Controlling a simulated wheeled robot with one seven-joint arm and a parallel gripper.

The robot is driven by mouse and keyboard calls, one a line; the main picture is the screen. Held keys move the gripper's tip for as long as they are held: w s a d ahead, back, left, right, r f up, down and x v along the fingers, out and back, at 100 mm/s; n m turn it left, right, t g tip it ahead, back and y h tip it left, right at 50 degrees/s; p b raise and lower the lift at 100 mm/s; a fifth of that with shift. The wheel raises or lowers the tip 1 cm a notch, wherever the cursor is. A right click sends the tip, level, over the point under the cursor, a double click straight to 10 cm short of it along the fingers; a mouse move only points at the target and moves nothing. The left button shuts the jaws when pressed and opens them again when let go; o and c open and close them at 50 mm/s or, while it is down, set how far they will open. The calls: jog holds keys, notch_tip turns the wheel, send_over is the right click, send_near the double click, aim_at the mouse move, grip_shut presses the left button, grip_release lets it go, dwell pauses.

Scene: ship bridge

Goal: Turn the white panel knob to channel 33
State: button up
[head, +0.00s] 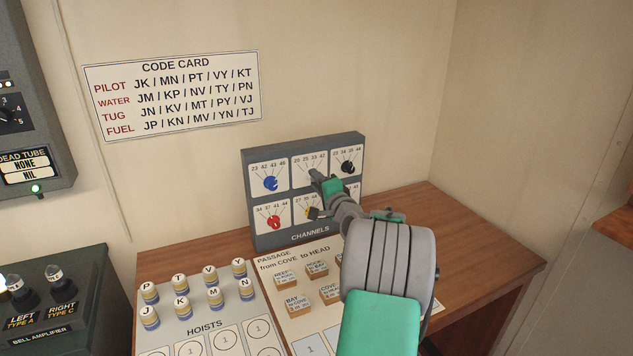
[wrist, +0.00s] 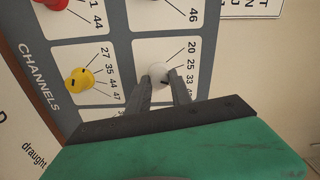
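The white knob (wrist: 158,73) shows in the wrist view on a dial marked 20, 25, 33 and a partly cut-off number. It is on the grey channels panel (head: 304,140), at the top middle dial in the head view, where my arm covers it. My gripper (wrist: 159,80) is at this knob, with one finger on each side of it. The fingers stand apart by about the knob's width. Whether they press on it is not clear. The knob's pointer is not readable.
A blue knob (head: 270,183), a black knob (head: 347,167), a red knob (head: 274,222) and a yellow knob (wrist: 79,80) surround it closely. Lettered pegs and small blocks stand on boards in front of the panel. The desk's right side (head: 460,240) is clear.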

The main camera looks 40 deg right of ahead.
jog(key=o, duration=0.4)
jog(key=b+v, duration=0.2)
jog(key=v, duration=0.5)
jog(key=shift+s+a, duration=0.15)
jog(key=shift+s, duration=0.25)
jog(key=a+f+n+g+y, duration=0.2)
jog(key=a+f+n, duration=0.15)
jog(key=a, duration=0.55)
jog(key=w+a+f+n+g+y, duration=0.1)
jog(key=a+f+n+g+y, duration=0.2)
jog(key=a, duration=0.7)
jog(key=a+f+n+g+y, duration=0.1)
jog(key=a+n+g, duration=0.1)
jog(key=a+n, duration=0.5)
jog(key=s+a+f+n+g, duration=0.2)
jog(key=s+a, duration=0.2)
jog(key=s, duration=0.2)
jog(key=s+a+f+n+g, duration=0.2)
jog(key=s+a, duration=0.3)
jog(key=s, duration=0.1)
jog(key=s+a+f+n+g+h, duration=0.1)
jog(key=s+a+f+n+g, duration=0.1)
jog(key=s, duration=0.5)
jog(key=shift+s+a+g, duration=0.15)
jog(key=shift+a+g, duration=0.45)
jog(key=shift+a, duration=0.75)
